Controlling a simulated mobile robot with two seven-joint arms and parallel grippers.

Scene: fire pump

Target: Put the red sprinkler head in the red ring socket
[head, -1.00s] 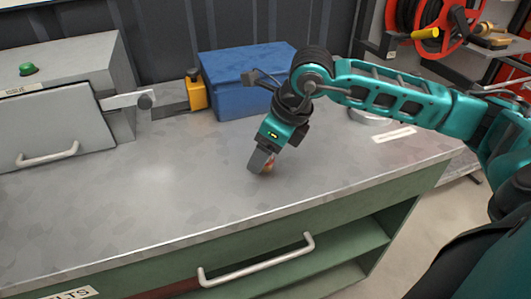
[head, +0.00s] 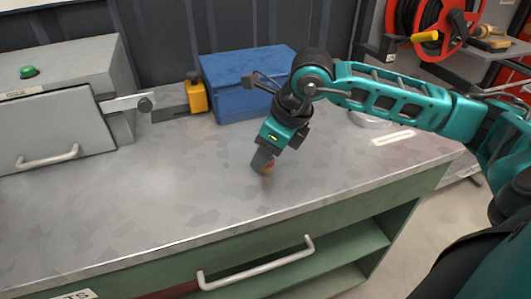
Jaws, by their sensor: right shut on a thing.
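My right gripper (head: 263,163) points down at the middle of the grey worktop. Its fingers are shut on a small reddish-orange piece (head: 268,168), which looks like the red sprinkler head. The fingers hide most of it, and I cannot tell whether it touches the worktop. I cannot make out a red ring socket. A round grey fitting (head: 366,119) on the right of the worktop is partly hidden behind my right arm. My left gripper is not in view.
A blue box (head: 235,85) stands at the back, with a yellow-and-black clamp (head: 196,95) beside it. A grey cabinet (head: 60,125) with a green button is on the left. A white label (head: 394,138) lies at the right. The worktop's (head: 150,200) front left is clear.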

